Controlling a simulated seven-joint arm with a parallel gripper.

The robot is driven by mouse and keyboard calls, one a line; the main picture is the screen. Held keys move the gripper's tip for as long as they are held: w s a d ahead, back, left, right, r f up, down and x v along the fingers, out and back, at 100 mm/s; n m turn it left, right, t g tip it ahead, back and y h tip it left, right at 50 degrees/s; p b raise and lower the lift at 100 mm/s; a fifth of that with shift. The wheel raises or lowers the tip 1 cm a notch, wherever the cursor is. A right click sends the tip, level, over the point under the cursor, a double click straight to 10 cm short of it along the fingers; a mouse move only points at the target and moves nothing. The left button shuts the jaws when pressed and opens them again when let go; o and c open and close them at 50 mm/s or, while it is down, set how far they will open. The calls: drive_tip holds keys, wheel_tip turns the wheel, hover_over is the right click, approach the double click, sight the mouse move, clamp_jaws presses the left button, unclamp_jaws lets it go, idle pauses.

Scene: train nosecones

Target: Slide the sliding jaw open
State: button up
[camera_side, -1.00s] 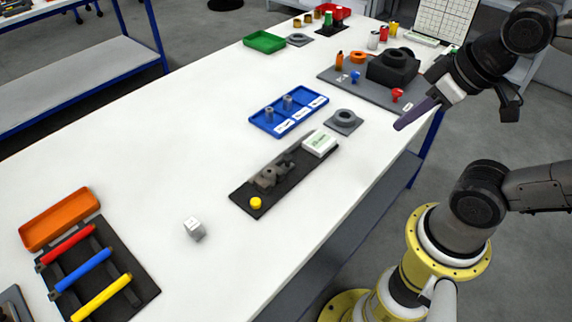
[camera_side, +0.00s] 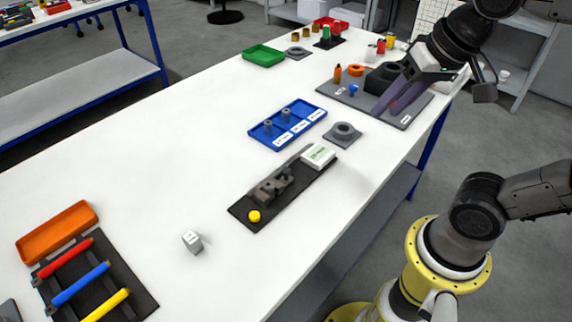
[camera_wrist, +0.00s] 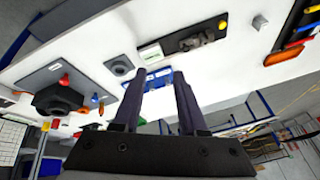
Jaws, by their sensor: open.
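A small grey vise with its jaws (camera_side: 273,184) sits on a dark base plate (camera_side: 240,209) in the middle of the white table. The plate also carries a yellow button (camera_side: 254,216) at its near end and a white and green box (camera_side: 318,156) at its far end. The vise also shows in the wrist view (camera_wrist: 196,41); how far apart its jaws are is too small to tell. My gripper (camera_side: 382,110) is open and empty, in front of the grey board at the back right, well away from the vise. Its two purple fingers stand apart in the wrist view (camera_wrist: 157,77).
A blue tray (camera_side: 261,132) with two pegs and a grey ring block (camera_side: 343,133) lie beyond the vise. The grey board (camera_side: 336,91) holds a black block and small parts. A white cube (camera_side: 192,242) stands at the front left.

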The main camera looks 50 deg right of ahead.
drive_tip(key=w+a+r+m+g, duration=0.1)
drive_tip(key=w+a+m+g, duration=0.15)
drive_tip(key=w, duration=0.45)
drive_tip(key=m+g, duration=0.1)
drive_tip(key=g, duration=0.2)
hover_over(287, 169)
wheel_tip(287, 169, down, 9)
drive_tip(key=shift+t, duration=0.25)
wheel_tip(287, 169, down, 13)
drive_tip(key=shift+a+r, duration=0.1)
clamp_jaws()
drive_tip(key=shift+r, duration=0.1)
idle(0.5)
